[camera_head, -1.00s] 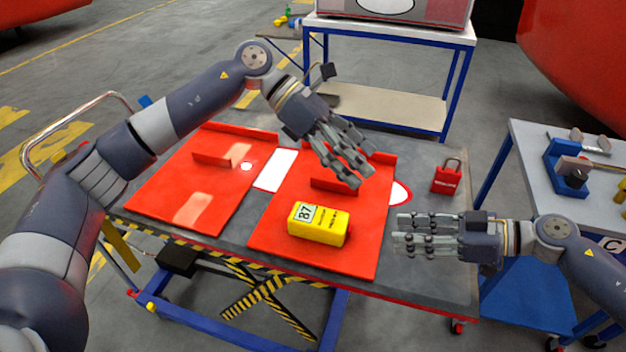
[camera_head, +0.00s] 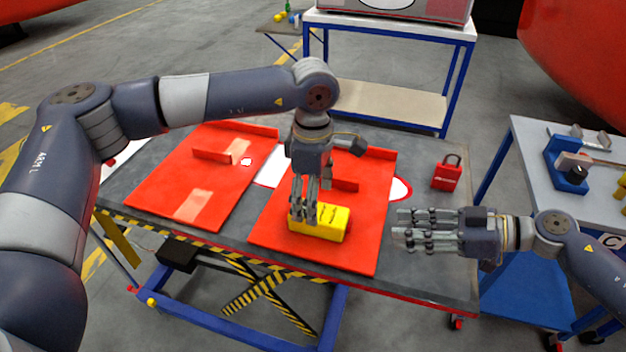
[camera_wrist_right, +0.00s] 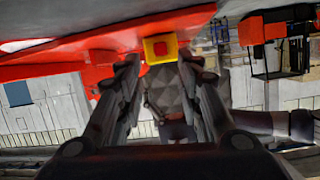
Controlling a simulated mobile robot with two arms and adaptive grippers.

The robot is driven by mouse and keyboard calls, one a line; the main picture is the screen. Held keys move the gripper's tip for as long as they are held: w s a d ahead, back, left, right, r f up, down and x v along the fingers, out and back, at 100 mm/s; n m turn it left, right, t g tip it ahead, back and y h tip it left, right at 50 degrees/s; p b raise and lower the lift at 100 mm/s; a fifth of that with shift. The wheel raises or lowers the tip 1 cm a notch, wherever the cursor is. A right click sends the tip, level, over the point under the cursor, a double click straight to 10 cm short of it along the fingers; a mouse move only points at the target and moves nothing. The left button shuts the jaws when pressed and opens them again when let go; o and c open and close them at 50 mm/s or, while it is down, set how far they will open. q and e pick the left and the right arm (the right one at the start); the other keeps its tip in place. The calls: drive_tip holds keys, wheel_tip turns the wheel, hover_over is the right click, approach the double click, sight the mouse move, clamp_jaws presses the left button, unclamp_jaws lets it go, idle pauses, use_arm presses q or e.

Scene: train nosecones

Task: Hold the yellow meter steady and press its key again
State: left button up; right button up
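The yellow meter (camera_head: 333,222) lies on the right red panel (camera_head: 365,255) on the table. My left gripper (camera_head: 303,214) points straight down over the meter's left end, its fingers overlapping the display side. I cannot tell whether they are closed on it or just in front of it. The display is hidden behind them. My right gripper (camera_head: 398,230) is open and empty, to the right of the meter and apart from it, fingers pointing left. In the right wrist view, the meter's yellow end (camera_wrist_right: 149,56) with its red square key (camera_wrist_right: 160,48) shows beyond and between the spread fingers.
A red padlock (camera_head: 447,175) stands at the table's back right. Another red panel (camera_head: 215,185) lies at the left. Low red upright flanges (camera_head: 345,186) rise behind the meter. A side table (camera_head: 530,140) with tools is at the right.

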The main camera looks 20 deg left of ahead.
use_arm(q)
wheel_tip(320, 180, down, 6)
drive_tip(key=shift+r, duration=0.1)
drive_tip(key=shift+c, duration=0.3)
drive_tip(key=c, duration=1.4)
drive_tip(key=shift+o, duration=0.2)
use_arm(e)
drive_tip(key=shift+f, duration=0.1)
drive_tip(key=shift+c, duration=0.3)
use_arm(q)
drive_tip(key=shift+s, duration=0.1)
use_arm(e)
clamp_jaws()
use_arm(q)
drive_tip(key=shift+f, duration=0.2)
